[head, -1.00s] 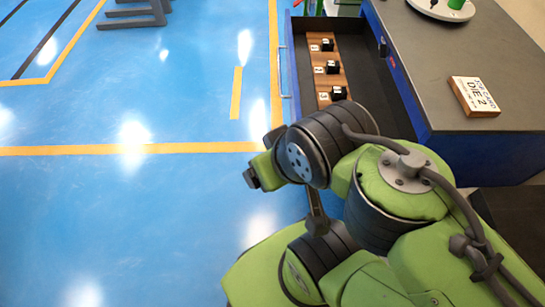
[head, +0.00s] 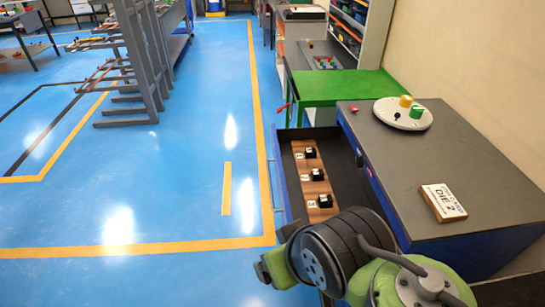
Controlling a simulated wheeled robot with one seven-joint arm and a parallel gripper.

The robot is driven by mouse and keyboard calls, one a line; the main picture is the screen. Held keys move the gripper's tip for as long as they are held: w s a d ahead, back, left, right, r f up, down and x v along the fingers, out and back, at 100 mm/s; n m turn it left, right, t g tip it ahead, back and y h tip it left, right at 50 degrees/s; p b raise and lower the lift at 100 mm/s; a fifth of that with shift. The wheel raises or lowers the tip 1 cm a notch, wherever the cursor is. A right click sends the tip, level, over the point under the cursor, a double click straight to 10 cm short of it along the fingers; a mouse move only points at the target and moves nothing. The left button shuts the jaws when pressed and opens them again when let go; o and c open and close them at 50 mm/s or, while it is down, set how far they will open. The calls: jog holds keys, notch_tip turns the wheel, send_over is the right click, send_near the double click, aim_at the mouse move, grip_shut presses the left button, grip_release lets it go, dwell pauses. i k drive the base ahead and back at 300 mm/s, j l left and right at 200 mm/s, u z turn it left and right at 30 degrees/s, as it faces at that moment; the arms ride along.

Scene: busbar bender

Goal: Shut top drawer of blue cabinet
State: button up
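The blue cabinet (head: 440,235) stands at the right with a dark grey top. Its top drawer (head: 283,190) is pulled far out to the left, over the floor. Inside, a wooden strip with several black blocks and small white labels (head: 312,180) lies on the dark drawer bottom. A pale handle bar shows on the drawer's outer left face. My green and black arm covers the drawer's near end. My gripper's fingers are not visible; the wrist area is at the bottom of the view, close to the drawer's near left corner.
A white round tray (head: 402,116) with a yellow and a green piece and a "DIE 2" block (head: 442,203) lie on the cabinet top. A green table (head: 340,95) stands behind the drawer. A grey rack (head: 135,70) stands far left. The blue floor left of the drawer is clear.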

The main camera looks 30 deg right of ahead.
aim_at(299, 195)
jog(key=i+z, duration=0.15)
jog(key=z, duration=0.6)
jog(key=i+j+u, duration=0.1)
jog(key=j+u, duration=0.15)
jog(key=u, duration=0.15)
jog(key=i+j+u, duration=0.1)
jog(key=u, duration=0.25)
jog(key=i+j+u, duration=0.15)
jog(key=j+u, duration=0.25)
jog(key=i+u, duration=0.15)
jog(key=u, duration=0.2)
